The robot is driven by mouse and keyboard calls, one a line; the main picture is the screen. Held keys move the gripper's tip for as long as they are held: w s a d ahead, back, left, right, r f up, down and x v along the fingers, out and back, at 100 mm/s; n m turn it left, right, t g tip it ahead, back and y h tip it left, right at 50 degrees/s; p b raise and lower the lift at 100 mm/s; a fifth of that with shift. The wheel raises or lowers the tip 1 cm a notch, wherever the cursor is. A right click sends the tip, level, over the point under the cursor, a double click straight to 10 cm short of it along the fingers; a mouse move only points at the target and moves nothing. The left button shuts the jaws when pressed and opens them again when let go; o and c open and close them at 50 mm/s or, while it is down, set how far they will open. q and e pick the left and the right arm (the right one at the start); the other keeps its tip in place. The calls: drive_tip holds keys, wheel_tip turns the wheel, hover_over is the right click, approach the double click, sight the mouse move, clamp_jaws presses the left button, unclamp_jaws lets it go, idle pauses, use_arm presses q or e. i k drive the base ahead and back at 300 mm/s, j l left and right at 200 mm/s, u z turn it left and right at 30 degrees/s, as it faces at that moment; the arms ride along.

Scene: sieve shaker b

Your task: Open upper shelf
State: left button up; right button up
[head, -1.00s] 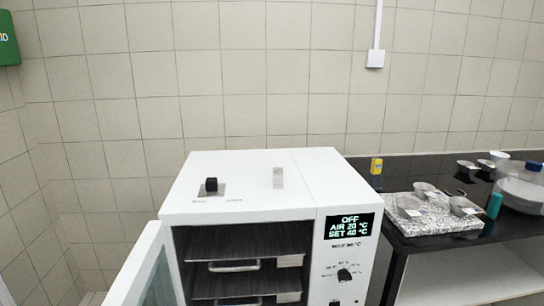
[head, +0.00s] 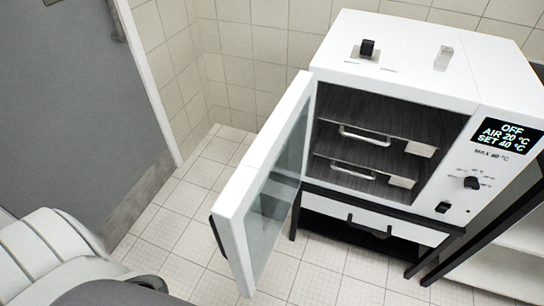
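The white oven cabinet (head: 400,55) stands at the upper right in the head view, with its hinged door (head: 262,190) swung open toward the lower left. Inside are two dark shelves, one above the other. The upper shelf (head: 400,118) has a silver bar handle (head: 365,137) at its front and sits inside the chamber. The lower shelf (head: 365,160) has a similar handle (head: 353,170) and also sits inside. A pale tag shows at the right front of each shelf. Neither of my grippers is in view.
The cabinet stands on a black-framed stand with a white drawer (head: 375,222). A control panel display (head: 506,134) reads OFF, AIR 20, SET 40. A grey room door (head: 70,100) is at the left. Tiled floor (head: 190,215) is clear between them.

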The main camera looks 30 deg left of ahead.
sight(417, 124)
drive_tip(key=j+z, duration=0.15)
drive_tip(key=j, duration=0.65)
drive_tip(key=k+j+z, duration=0.1)
drive_tip(key=j, duration=0.65)
